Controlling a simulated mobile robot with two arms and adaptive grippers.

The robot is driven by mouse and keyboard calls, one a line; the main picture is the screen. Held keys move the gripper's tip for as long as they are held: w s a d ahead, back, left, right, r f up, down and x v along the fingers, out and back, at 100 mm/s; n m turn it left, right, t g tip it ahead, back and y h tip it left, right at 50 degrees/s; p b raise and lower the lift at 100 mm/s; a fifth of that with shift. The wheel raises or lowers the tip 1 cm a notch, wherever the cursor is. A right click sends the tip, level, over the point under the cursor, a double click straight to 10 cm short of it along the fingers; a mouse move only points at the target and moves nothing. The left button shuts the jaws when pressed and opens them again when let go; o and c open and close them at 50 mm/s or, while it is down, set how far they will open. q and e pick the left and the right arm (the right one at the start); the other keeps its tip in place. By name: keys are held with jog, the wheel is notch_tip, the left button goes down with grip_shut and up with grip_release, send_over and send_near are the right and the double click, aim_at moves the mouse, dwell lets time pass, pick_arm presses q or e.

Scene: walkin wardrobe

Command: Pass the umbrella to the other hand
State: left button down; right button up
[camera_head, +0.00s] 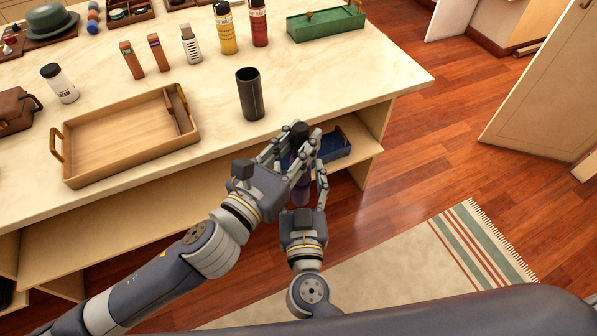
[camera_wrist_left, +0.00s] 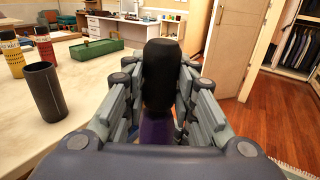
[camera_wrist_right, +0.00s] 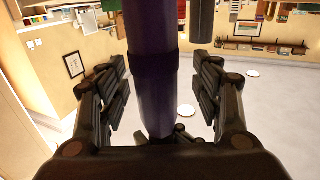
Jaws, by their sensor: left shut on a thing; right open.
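The folded umbrella is purple (camera_head: 300,194) with a black handle and stands about upright in front of the table's front edge. My left gripper (camera_head: 297,153) is shut on it near the handle. In the left wrist view the black handle (camera_wrist_left: 162,75) sticks up between the left fingers, with purple cloth below. My right gripper (camera_head: 308,195) is open lower down. In the right wrist view the purple umbrella body (camera_wrist_right: 152,100) passes between the spread right fingers, with gaps on both sides. Part of the umbrella is hidden behind the hands in the head view.
A dark open cylinder (camera_head: 250,95) stands on the table (camera_head: 330,75) near its front edge. A wooden tray (camera_head: 110,150) lies to its left and a green tray (camera_head: 327,22) behind. A blue tray (camera_head: 335,146) sits on the shelf below. Floor to the right is clear, with a rug.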

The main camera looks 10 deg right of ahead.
jog(key=shift+w, duration=0.4)
jog(key=shift+c, duration=0.6)
jog(key=c, duration=1.2)
pick_arm(q)
jog(key=c, duration=1.2)
grip_release()
jog(key=shift+s, duration=0.1)
